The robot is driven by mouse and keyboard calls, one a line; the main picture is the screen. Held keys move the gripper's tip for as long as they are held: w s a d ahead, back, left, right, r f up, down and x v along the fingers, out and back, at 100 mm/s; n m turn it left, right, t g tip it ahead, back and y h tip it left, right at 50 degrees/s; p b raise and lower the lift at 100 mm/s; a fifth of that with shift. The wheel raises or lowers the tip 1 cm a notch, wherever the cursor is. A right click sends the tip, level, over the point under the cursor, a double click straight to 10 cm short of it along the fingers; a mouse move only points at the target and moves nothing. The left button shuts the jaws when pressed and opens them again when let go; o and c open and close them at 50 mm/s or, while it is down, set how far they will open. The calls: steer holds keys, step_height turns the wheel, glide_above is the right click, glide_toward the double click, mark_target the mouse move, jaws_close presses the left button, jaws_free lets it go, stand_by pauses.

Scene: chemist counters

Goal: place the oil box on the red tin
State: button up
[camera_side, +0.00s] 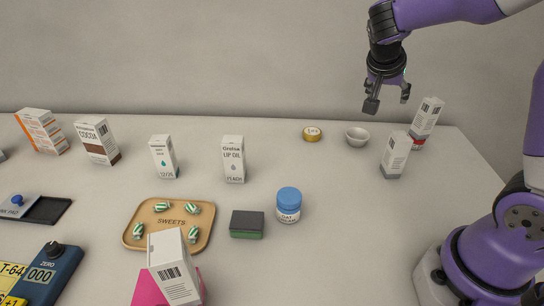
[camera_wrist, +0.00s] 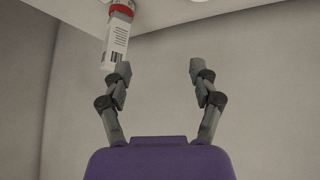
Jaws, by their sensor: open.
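A blue-lidded jar (camera_side: 288,205), dark-topped green block (camera_side: 247,224) and sweets tray (camera_side: 134,222) are in front. A carton (camera_side: 174,270) overlaps something pink (camera_side: 146,291).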

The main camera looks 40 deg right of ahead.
steer(key=s+a+r+n+t+y, duration=0.1)
steer(key=s+a+n+t+y, duration=0.1)
steer(key=a+n, duration=0.5)
steer(key=s+a+n+t+y, duration=0.2)
steer(key=s+a+n+y, duration=0.3)
steer(key=a, duration=0.6)
steer(key=shift+s+a+r+n+y, duration=0.3)
steer(key=shift+s+a+r+n, duration=0.1)
steer(key=shift+s+n, duration=0.75)
